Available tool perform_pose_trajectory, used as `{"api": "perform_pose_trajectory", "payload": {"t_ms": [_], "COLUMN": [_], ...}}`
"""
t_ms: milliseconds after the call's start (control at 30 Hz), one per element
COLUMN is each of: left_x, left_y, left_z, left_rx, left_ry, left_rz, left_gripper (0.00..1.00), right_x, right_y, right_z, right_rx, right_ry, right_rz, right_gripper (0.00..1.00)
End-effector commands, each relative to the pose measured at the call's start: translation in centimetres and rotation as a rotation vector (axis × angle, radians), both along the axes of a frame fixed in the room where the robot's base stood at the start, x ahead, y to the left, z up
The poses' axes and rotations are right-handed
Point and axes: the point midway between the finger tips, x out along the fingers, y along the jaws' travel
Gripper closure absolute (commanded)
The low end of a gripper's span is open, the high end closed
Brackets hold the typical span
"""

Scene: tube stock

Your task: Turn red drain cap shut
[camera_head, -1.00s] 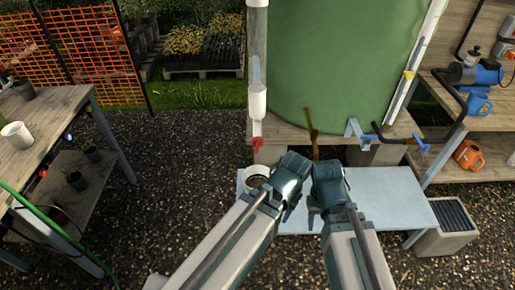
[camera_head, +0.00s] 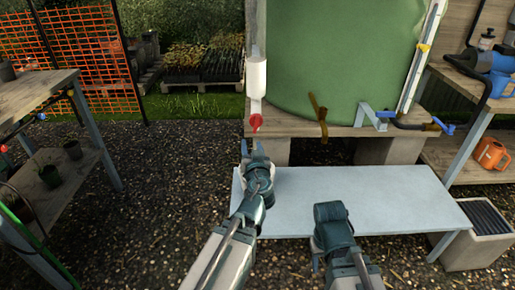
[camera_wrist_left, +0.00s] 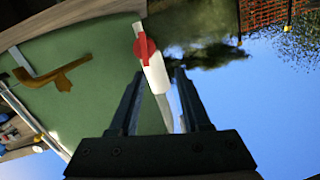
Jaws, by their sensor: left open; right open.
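The red drain cap (camera_head: 255,122) sits at the lower end of a white vertical pipe (camera_head: 256,76) left of the green tank. My left gripper (camera_head: 252,148) is open just below the cap, with its fingers pointing up towards it. In the left wrist view the red cap (camera_wrist_left: 144,45) is beyond the two open fingertips (camera_wrist_left: 159,73) and a little left of centre. Nothing is between the fingers, and they look apart from the cap. My right gripper (camera_head: 328,230) is low in front of the table, open, its fingers mostly hidden by the wrist.
A pale blue-grey table (camera_head: 390,195) stands below the green tank (camera_head: 345,60); its top looks clear. A brown lever (camera_head: 322,115) and a blue-handled valve (camera_head: 440,126) are to the right of the pipe. Benches stand at both sides.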

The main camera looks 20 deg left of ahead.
Motion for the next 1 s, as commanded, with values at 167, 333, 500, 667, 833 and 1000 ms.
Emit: {"api": "perform_pose_trajectory", "payload": {"t_ms": [167,333,500,667,833,1000], "left_x": [0.9,1.1,1.2,1.8,3.3,5.7], "left_y": [-0.6,-1.0,-1.0,-1.0,-0.9,-0.6], "left_z": [-2.2,-2.3,-2.2,-2.2,-2.2,-2.2], "left_rx": [0.019,0.022,0.023,0.022,0.023,0.023], "left_ry": [-0.070,-0.090,-0.091,-0.090,-0.090,-0.090], "left_rz": [-0.086,-0.120,-0.123,-0.123,-0.124,-0.125], "left_gripper": [0.53,0.53,0.53,0.53,0.53,0.53], "right_x": [0.0,0.0,0.0,0.0,0.0,0.0], "right_y": [0.0,0.0,0.0,0.0,0.0,0.0], "right_z": [-3.8,-4.4,-4.2,-4.2,-4.2,-4.2], "right_rx": [-0.001,-0.002,-0.002,-0.002,-0.002,-0.002], "right_ry": [0.000,-0.001,-0.001,-0.001,-0.001,-0.001], "right_rz": [0.001,0.001,0.001,0.001,0.001,0.001], "right_gripper": [0.50,0.50,0.50,0.50,0.50,0.50]}}
